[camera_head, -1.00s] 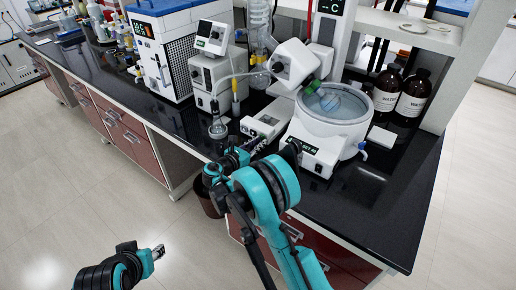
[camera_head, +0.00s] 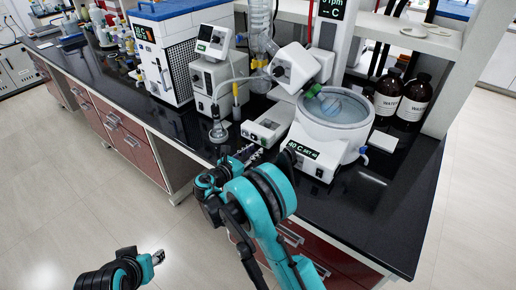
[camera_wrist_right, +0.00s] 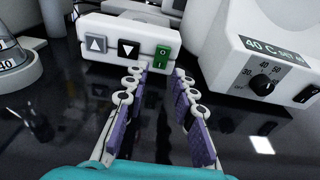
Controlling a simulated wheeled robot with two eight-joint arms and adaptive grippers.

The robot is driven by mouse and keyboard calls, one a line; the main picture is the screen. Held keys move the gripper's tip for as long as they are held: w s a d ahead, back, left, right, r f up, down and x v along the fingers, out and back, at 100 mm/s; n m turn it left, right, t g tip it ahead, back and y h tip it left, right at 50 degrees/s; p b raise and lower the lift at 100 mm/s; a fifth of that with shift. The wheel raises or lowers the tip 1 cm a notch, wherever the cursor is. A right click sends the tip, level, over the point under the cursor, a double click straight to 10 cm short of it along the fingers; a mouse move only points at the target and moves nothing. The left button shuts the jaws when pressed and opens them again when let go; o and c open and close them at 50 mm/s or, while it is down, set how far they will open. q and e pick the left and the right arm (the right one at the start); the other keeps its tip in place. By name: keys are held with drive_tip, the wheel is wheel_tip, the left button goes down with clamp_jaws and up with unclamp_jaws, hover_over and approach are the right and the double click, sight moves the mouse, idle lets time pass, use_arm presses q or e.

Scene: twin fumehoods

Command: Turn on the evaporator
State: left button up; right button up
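The evaporator has a round white heating bath (camera_head: 335,122) with a "40 C" display and a tilted motor head (camera_head: 293,68) above it. Its low white control box (camera_head: 268,124) stands left of the bath. In the right wrist view the control box (camera_wrist_right: 127,31) shows up and down arrow buttons and a green rocker switch (camera_wrist_right: 162,57). My right gripper (camera_wrist_right: 162,71) is open and empty, its fingertips just in front of the green switch; contact is not clear. In the head view my right gripper (camera_head: 250,155) is partly hidden by its arm. My left gripper (camera_head: 157,257) is over the floor, away from the bench.
The bath's dial (camera_wrist_right: 263,82) is right of my right fingers. A white boxed pump unit (camera_head: 212,82) and a blue-topped chiller (camera_head: 170,55) stand left. Brown bottles (camera_head: 388,92) stand behind right. The black bench top (camera_head: 375,215) is clear at front right.

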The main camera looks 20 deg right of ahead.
drive_tip(key=v, duration=0.8)
drive_tip(key=shift+s+a, duration=0.1)
drive_tip(key=shift+s, duration=0.1)
drive_tip(key=s+d+r+m, duration=0.1)
drive_tip(key=s+d+r+m+g+y, duration=0.1)
drive_tip(key=d, duration=0.1)
drive_tip(key=s+d+r+m+y, duration=0.1)
drive_tip(key=d+m, duration=0.1)
drive_tip(key=shift+d+g, duration=0.1)
drive_tip(key=shift+g, duration=0.2)
drive_tip(key=s+d+r+m+g+y, duration=0.1)
drive_tip(key=s+d+m+y, duration=0.1)
drive_tip(key=s+m+y, duration=0.35)
drive_tip(key=s+d+r+m+g+y, duration=0.1)
drive_tip(key=s+d+m+y, duration=0.1)
drive_tip(key=s+m, duration=0.7)
drive_tip(key=s+a+m+y, duration=0.1)
drive_tip(key=s+m, duration=0.2)
drive_tip(key=s, duration=0.3)
drive_tip(key=s+a+f+m+y, duration=0.1)
drive_tip(key=s+m+y, duration=0.1)
drive_tip(key=s+m, duration=0.2)
drive_tip(key=shift+s+a+f+t, duration=0.3)
drive_tip(key=shift+s+a+t, duration=0.1)
drive_tip(key=shift+s, duration=0.65)
